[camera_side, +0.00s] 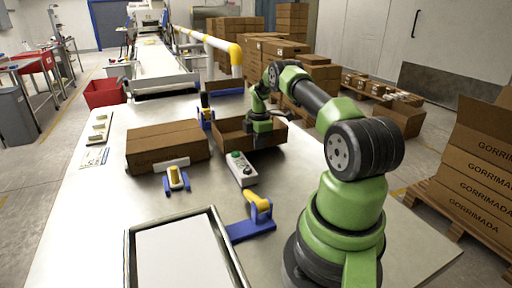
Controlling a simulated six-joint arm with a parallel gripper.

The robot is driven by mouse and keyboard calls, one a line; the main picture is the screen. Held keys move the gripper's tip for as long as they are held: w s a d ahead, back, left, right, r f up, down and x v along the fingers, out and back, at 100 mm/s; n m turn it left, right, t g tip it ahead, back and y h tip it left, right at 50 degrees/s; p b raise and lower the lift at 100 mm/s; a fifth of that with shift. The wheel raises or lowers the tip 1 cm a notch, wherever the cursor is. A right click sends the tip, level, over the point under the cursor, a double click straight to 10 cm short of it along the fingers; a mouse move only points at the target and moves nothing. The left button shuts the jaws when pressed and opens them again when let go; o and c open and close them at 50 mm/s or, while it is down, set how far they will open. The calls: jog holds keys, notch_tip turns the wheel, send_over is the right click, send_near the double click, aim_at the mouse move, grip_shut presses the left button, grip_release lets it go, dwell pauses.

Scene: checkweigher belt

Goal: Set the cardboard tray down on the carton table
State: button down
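An open, empty-looking cardboard tray (228,137) is on or just above the steel table (110,208), right of a closed brown carton (165,150). I cannot tell whether its base touches the table. My gripper (261,134) is at the tray's right part, pointing down. Its fingers are small and dark here, so I cannot tell whether they are shut on a tray wall. Which surface is the carton table is not marked in this view.
A button box (243,172) stands in front of the tray. Blue-and-yellow tape dispensers (257,207) are around it. A framed panel (180,255) lies at the front. A conveyor (163,65), a red bin (104,93) and stacked cartons (290,22) are behind. The table's left front is clear.

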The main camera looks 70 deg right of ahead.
jog(key=shift+f, duration=0.8)
jog(key=shift+f, duration=0.15)
jog(key=c, duration=1.3)
grip_release()
jog(key=shift+c, duration=0.2)
